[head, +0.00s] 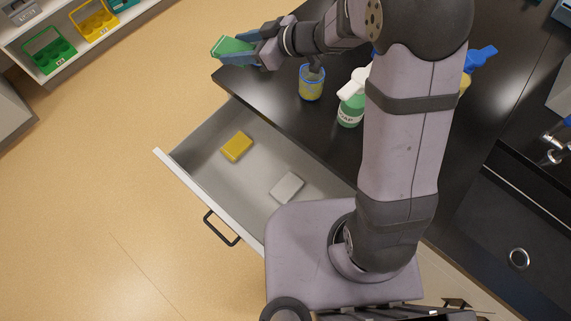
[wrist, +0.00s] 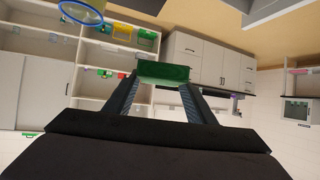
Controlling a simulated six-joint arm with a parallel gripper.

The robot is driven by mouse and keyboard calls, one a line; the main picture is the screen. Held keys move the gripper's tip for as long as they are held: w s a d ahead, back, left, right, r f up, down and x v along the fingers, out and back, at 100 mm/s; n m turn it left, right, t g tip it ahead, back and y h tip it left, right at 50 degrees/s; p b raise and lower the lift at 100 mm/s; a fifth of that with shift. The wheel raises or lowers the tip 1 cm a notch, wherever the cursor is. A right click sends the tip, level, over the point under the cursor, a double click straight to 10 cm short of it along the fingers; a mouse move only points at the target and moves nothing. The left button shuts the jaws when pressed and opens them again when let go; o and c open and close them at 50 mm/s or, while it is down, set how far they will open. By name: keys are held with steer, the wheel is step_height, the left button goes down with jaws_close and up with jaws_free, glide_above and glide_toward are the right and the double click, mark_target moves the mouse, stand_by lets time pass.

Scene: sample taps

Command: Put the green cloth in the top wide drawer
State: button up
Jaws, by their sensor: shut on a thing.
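The green cloth (head: 233,45) is a small folded piece held at the tips of my gripper (head: 238,58), past the left corner of the counter. The wrist view shows the cloth (wrist: 163,72) spanning between the two fingertips of my gripper (wrist: 162,82), which is shut on it. The wide drawer (head: 225,180) is pulled open under the counter's left edge, with a black handle (head: 221,228) on its front. It holds a yellow sponge-like block (head: 236,147) and a pale grey block (head: 287,188). My arm and base hide its lower right part.
A yellow-filled beaker (head: 311,83) with a blue rim and a green soap bottle (head: 350,108) with a white top stand on the black counter (head: 285,122). A blue spray head (head: 481,56) shows behind my arm. Shelves with coloured racks (head: 48,50) are at upper left. Floor left of the drawer is clear.

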steer(key=s+a+f, duration=0.5)
steer(key=f, duration=0.1)
steer(key=s+d+f+m+t, duration=0.1)
steer(key=s+d+f, duration=0.1)
steer(key=f, duration=0.3)
steer(key=s+d+f+m+h+b, duration=0.1)
steer(key=s+f, duration=0.4)
steer(key=f, duration=0.1)
steer(key=s+d+f+m+t+h, duration=0.1)
steer(key=s+d+f, duration=0.1)
steer(key=s+f, duration=0.2)
steer(key=shift+s+d+f+t, duration=0.2)
steer(key=shift+d+f+t, duration=0.15)
steer(key=shift+f, duration=0.8)
steer(key=b, duration=0.5)
glide_above(256, 170)
step_height(256, 170, down, 5)
steer(key=shift+f, duration=0.1)
steer(key=shift+f+p, duration=0.4)
steer(key=shift+f, duration=0.1)
steer(key=shift+f, duration=0.1)
steer(key=shift+f, duration=1.8)
